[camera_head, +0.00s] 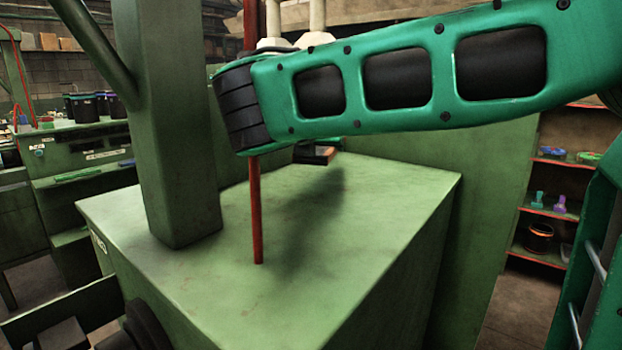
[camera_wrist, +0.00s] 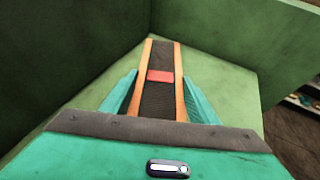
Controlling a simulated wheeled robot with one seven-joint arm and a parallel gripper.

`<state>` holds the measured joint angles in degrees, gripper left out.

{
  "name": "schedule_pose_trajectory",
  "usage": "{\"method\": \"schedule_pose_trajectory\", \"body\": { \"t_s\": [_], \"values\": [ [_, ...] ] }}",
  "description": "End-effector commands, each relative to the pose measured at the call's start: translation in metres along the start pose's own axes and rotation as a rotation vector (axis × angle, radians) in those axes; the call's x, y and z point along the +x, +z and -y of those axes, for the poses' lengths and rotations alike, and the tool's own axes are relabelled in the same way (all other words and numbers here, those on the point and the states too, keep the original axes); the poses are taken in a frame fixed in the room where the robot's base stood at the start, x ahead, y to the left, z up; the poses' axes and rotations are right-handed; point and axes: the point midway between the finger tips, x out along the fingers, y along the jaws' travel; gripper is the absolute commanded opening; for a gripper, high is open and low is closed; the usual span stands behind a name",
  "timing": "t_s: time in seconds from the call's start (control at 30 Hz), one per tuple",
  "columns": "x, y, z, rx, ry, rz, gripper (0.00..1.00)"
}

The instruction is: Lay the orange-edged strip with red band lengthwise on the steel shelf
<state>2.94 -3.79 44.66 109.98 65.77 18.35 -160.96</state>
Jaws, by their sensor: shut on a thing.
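The strip (camera_wrist: 157,100) has a dark middle, orange edges and a red band (camera_wrist: 160,77) across it. In the wrist view it points away from me, lengthwise between the teal fingers of my gripper (camera_wrist: 160,73), which is shut on it. My arm hides the gripper and most of the strip there. I cannot clearly pick out a steel shelf. Whether the strip touches the green top is unclear.
Red shelves (camera_head: 545,205) with small items are at right. A bench with black containers (camera_head: 90,105) is at left.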

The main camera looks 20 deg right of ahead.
Motion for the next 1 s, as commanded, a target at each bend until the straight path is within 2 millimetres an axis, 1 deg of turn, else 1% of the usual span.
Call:
{"method": "schedule_pose_trajectory", "body": {
  "t_s": [0.03, 0.1, 0.2, 0.47, 0.67, 0.73, 1.0],
  "values": [
    [0.004, -0.010, 0.001, -0.004, -0.001, -0.001, 0.31],
    [0.009, -0.021, 0.001, -0.004, -0.002, -0.002, 0.31],
    [0.015, -0.034, 0.001, -0.002, -0.001, 0.000, 0.31],
    [0.024, -0.051, 0.003, 0.000, -0.004, 0.000, 0.31],
    [0.035, -0.074, 0.005, 0.000, -0.007, 0.000, 0.31],
    [0.036, -0.077, 0.006, 0.003, -0.007, 0.000, 0.31],
    [0.036, -0.077, 0.006, 0.004, -0.007, 0.001, 0.31]
  ]
}}
